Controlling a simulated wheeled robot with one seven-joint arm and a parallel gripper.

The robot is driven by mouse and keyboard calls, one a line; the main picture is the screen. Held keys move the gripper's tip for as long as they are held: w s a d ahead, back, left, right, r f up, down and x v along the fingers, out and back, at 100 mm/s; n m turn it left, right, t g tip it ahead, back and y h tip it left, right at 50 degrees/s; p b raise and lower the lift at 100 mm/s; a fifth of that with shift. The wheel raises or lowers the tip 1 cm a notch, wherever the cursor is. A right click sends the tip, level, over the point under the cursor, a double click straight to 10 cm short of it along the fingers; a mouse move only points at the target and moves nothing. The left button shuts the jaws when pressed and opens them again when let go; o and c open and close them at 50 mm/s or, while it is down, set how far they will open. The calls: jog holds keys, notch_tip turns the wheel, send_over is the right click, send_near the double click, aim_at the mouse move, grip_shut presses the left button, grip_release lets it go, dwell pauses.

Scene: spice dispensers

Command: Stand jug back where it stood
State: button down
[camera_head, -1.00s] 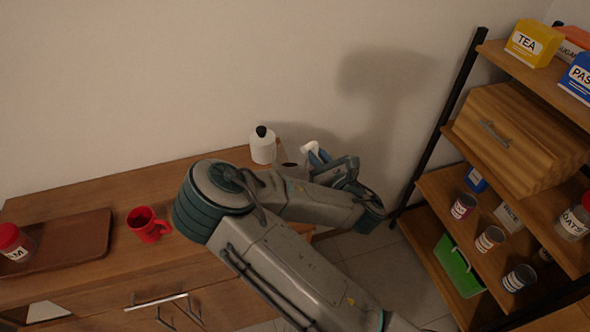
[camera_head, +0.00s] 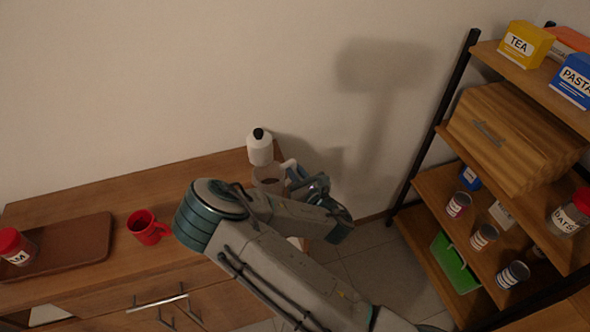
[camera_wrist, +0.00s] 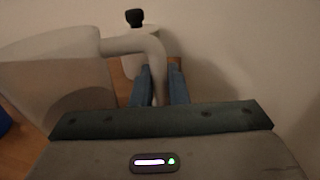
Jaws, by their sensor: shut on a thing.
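The jug (camera_head: 268,180) is a pale, translucent vessel with a white handle and something dark inside. It is at the right end of the wooden counter, just in front of the white bottle. In the wrist view the jug (camera_wrist: 55,85) fills the left side, with its handle between my gripper's blue fingers. My gripper (camera_wrist: 160,88) is shut on that handle. In the head view my gripper (camera_head: 298,180) is to the right of the jug, partly hidden by my arm. The jug looks about upright. I cannot tell whether its base touches the counter, as my arm hides it.
The white bottle (camera_head: 260,150) with a black cap stands close behind the jug. A red mug (camera_head: 147,228) and a brown tray (camera_head: 75,246) with a red-lidded jar (camera_head: 14,247) are further left on the counter (camera_head: 130,190). A shelf unit (camera_head: 425,185) stands to the right.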

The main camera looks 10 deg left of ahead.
jog(key=shift+f, duration=0.1)
jog(key=c, duration=1.4)
grip_release()
jog(key=shift+c, duration=0.2)
jog(key=v, duration=1.1)
jog(key=shift+s+d, duration=0.25)
jog(key=shift+s, duration=0.05)
jog(key=shift+s, duration=0.1)
